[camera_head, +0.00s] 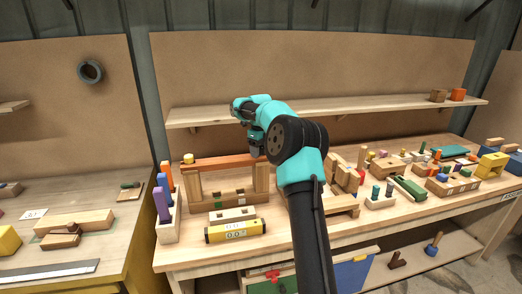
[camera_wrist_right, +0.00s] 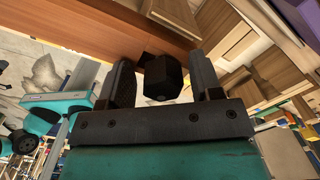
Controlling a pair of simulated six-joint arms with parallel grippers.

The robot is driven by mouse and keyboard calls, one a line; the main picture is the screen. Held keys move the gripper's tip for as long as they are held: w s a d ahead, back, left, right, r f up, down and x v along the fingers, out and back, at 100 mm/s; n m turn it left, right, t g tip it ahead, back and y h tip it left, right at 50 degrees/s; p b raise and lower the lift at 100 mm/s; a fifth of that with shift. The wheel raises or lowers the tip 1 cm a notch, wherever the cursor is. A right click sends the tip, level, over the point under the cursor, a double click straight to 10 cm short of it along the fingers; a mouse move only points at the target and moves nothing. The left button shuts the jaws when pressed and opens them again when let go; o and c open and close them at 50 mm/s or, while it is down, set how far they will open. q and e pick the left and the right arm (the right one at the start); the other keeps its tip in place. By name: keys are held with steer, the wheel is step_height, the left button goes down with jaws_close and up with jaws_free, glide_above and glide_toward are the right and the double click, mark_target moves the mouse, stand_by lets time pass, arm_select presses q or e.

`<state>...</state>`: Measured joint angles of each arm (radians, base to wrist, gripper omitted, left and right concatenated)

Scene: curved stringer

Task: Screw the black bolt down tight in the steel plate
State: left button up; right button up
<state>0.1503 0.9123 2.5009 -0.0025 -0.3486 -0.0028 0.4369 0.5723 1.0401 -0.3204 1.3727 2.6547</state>
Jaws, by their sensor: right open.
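The black bolt (camera_wrist_right: 163,78) shows its dark six-sided head in the right wrist view, at the reddish-brown beam (camera_wrist_right: 95,22). My right gripper (camera_wrist_right: 161,64) is open, with one finger on each side of the bolt head. A gap shows on both sides of the head. In the head view my right gripper (camera_head: 256,148) is at the right end of the beam (camera_head: 218,161), which lies across wooden posts. The bolt is hidden there behind my arm. I cannot make out the steel plate in either view. My left gripper is not in view.
A rack with purple and blue pegs (camera_head: 163,205) stands at the left. Blocks and a green piece (camera_head: 409,188) crowd the bench to the right. A shelf (camera_head: 350,105) runs behind.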

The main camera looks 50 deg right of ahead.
steer(key=shift+a+f+n, duration=0.1)
steer(key=shift+f+n, duration=0.55)
steer(key=shift+n, duration=0.55)
steer(key=shift+s, duration=0.1)
steer(key=n, duration=0.4)
steer(key=shift+s+n, duration=0.15)
steer(key=shift+n, duration=0.25)
steer(key=shift+d+n, duration=0.2)
steer(key=shift+n, duration=0.4)
steer(key=shift+a+r, duration=0.1)
steer(key=shift+r, duration=0.1)
steer(key=shift+r, duration=0.2)
steer(key=shift+r, duration=0.25)
